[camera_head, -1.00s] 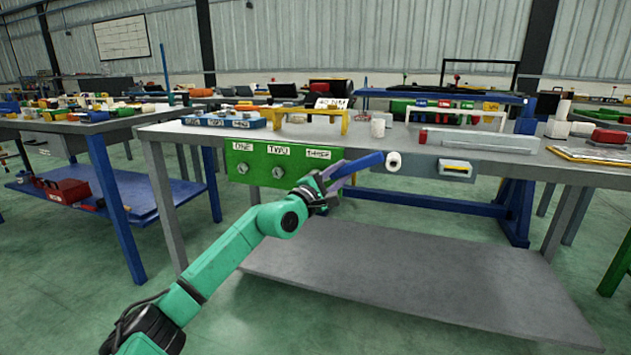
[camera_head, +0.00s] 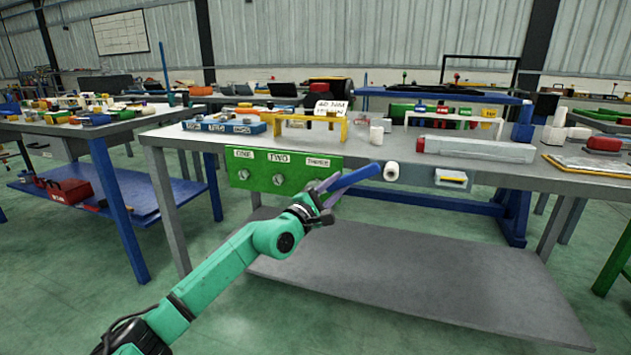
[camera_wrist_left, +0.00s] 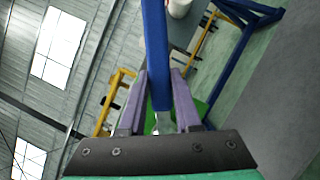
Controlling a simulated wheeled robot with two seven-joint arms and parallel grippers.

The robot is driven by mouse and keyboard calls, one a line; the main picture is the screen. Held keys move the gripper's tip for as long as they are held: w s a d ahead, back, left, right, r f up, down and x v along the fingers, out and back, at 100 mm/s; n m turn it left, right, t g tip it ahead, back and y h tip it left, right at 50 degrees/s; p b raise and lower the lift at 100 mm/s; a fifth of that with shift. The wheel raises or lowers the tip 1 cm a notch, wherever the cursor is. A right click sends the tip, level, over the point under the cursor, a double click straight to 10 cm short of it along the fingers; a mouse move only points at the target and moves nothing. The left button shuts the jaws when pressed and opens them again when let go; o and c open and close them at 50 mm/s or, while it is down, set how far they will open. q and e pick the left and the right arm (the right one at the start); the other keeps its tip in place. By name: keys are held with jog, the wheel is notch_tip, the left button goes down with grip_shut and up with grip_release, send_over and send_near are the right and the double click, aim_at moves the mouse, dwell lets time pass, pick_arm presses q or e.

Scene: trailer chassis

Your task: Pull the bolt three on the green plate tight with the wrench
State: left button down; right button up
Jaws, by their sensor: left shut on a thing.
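The green plate (camera_head: 262,187) hangs on the front of the grey bench, with labels ONE, TWO and THREE. Bolt one (camera_head: 244,175) and bolt two (camera_head: 278,180) show on it. Bolt three, under the THREE label (camera_head: 317,162), is hidden behind my gripper and the wrench. My left gripper (camera_head: 326,191) is shut on the wrench (camera_head: 354,178), whose blue handle points right and up. The handle also runs between the fingers in the left wrist view (camera_wrist_left: 155,50). Whether the wrench is on the bolt cannot be told. My right gripper is out of view.
A white roll (camera_head: 391,171) sticks out of the bench front just right of the handle end. A grey panel with a yellow part (camera_head: 452,178) is further right. A yellow stand (camera_head: 308,122) with a 40 NM sign stands on the bench. The lower grey shelf (camera_head: 400,270) is bare.

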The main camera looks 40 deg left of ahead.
pick_arm(q)
jog(key=shift+s+d+r+p, duration=0.1)
jog(key=shift+s+d+p, duration=0.1)
jog(key=shift+s+p, duration=0.5)
jog(key=shift+s+d+r+p, duration=0.1)
jog(key=shift+s+d+p, duration=0.1)
jog(key=shift+s+p, duration=0.5)
jog(key=shift+s+d, duration=0.1)
jog(key=shift+s, duration=0.15)
jog(key=shift+f, duration=0.1)
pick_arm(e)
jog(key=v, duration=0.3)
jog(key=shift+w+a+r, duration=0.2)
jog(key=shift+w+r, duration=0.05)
